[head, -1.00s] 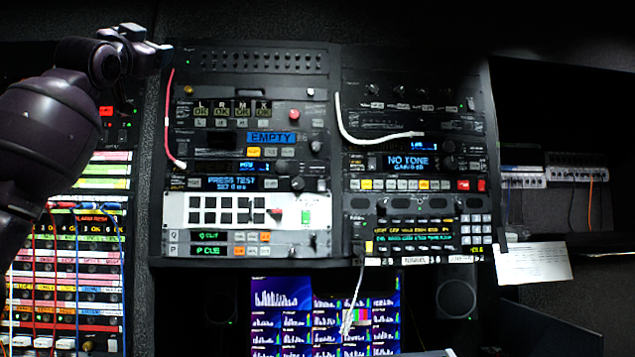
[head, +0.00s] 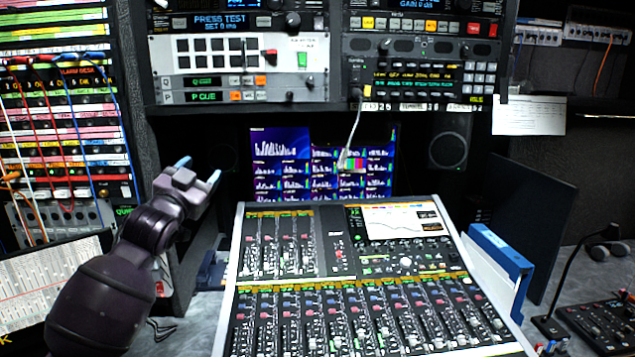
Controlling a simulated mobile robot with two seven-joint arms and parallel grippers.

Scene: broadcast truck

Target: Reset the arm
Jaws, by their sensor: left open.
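My left gripper (head: 199,176) is open and empty in the head view. Its fingertips point up and to the right, in front of the dark recess left of the monitor. My dark purple left arm comes in from the lower left. The gripper appears apart from the rack and the mixing console. My right gripper is not in view.
A large mixing console (head: 228,290) fills the lower middle of the desk. A lit monitor (head: 280,180) stands behind it. Equipment racks (head: 330,75) hang above. A patch bay (head: 60,130) with cables is left. A blue binder (head: 500,250) and a gooseneck microphone (head: 570,270) are right.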

